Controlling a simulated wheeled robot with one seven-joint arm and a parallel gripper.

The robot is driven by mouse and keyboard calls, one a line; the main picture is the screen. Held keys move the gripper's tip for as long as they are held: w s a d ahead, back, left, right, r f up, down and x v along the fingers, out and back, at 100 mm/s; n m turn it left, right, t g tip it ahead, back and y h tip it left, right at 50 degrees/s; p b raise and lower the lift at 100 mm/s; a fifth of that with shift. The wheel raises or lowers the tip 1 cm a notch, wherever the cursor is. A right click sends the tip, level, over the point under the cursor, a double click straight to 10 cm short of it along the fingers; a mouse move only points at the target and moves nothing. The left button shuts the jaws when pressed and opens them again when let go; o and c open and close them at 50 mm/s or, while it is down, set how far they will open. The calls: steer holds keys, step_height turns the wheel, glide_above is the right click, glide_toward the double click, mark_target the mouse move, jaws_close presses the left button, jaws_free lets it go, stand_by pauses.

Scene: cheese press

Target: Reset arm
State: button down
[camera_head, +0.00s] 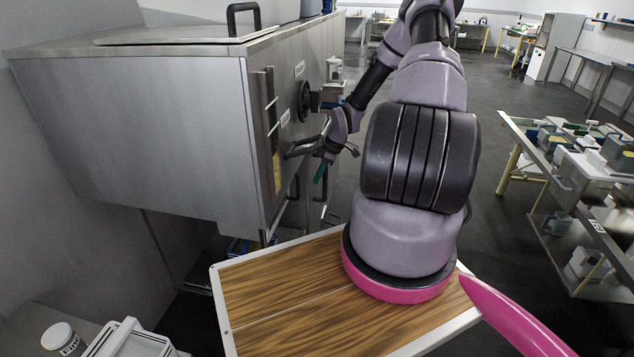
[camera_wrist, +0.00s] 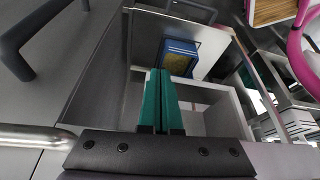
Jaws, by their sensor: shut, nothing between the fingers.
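My gripper (camera_head: 321,172) is at the side of the steel machine (camera_head: 140,125), low beside its front panel with the knob and handles. In the wrist view its two green fingers (camera_wrist: 161,102) lie together, shut with nothing between them. A grey bar handle (camera_head: 305,146) on the panel is close to my gripper in the head view; I cannot tell if they touch. Below the fingers in the wrist view is an open grey box-like compartment (camera_wrist: 215,115), with a blue item (camera_wrist: 180,58) beyond it.
A black round knob (camera_head: 304,101) sticks out of the panel above my gripper. A wood-topped surface with a pale rim (camera_head: 218,290) is in front. A table with several containers (camera_head: 570,160) stands at right. The dark floor (camera_head: 470,110) between is free.

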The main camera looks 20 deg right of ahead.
steer(key=v, duration=0.8)
steer(key=shift+d, duration=0.15)
steer(key=s+a+r+m+h, duration=0.2)
steer(key=s+r+m, duration=0.1)
steer(key=r, duration=0.7)
steer(key=s+a+r+m+t+h, duration=0.1)
steer(key=s+a+r+m, duration=0.15)
steer(key=r, duration=0.75)
steer(key=s+a+r+m+h, duration=0.2)
steer(key=s+a+r+m, duration=0.1)
steer(key=r, duration=0.7)
steer(key=s+a+r+m+t+y, duration=0.1)
steer(key=s+a+r+m+t, duration=0.1)
steer(key=s+a+r+m, duration=0.2)
steer(key=s+a+r+m+t+y, duration=0.2)
steer(key=s+a+r+m, duration=0.2)
steer(key=s+r, duration=0.5)
steer(key=s+a, duration=0.1)
steer(key=s, duration=0.4)
steer(key=shift+s+a+r, duration=0.2)
steer(key=shift+a+r, duration=0.05)
steer(key=shift+r, duration=0.15)
